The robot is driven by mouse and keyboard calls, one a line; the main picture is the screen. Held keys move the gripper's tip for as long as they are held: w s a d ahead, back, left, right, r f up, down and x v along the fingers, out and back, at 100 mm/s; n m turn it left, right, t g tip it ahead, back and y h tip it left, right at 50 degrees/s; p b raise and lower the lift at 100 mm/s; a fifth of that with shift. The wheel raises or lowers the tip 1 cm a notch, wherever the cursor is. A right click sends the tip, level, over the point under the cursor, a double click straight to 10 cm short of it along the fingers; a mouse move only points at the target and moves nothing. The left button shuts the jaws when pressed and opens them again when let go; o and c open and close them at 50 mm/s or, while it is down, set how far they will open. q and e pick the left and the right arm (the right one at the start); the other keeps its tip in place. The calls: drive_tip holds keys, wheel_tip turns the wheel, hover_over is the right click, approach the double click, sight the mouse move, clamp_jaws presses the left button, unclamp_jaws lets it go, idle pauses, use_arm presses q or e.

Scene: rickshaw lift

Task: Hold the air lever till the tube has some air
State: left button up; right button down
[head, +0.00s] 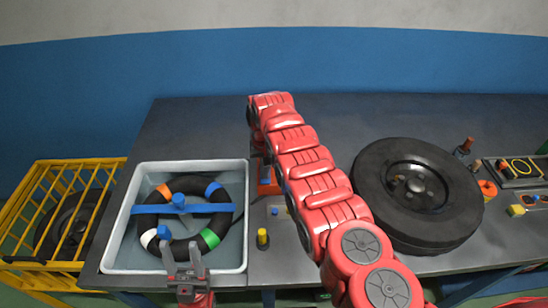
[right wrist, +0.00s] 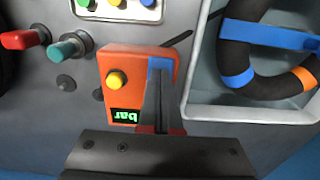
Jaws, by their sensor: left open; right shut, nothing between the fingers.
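The dark tube (head: 187,187) lies in a white tub (head: 120,243) of water, with white, orange, blue and green bands and a blue bar (head: 150,209) across it. In the right wrist view, an orange box (right wrist: 115,68) has a yellow button, a green display and a blue part (right wrist: 161,65) at one edge. My right gripper (right wrist: 157,85) is shut and empty over that edge, by the blue part; contact is unclear. A red lever (right wrist: 20,40) and a teal lever (right wrist: 66,50) stand left of the box. My left gripper (head: 183,260) is open at the tub's front edge.
A big tyre with wheel (head: 440,235) lies on the grey table, right of my right arm. A yellow crate (head: 95,165) stands left. A yellow knob (head: 262,238) is beside the tub. Tools and small items lie far right.

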idle(0.7)
wheel_tip(320, 180, up, 7)
drive_tip(key=p, duration=0.5)
drive_tip(key=shift+p, duration=0.3)
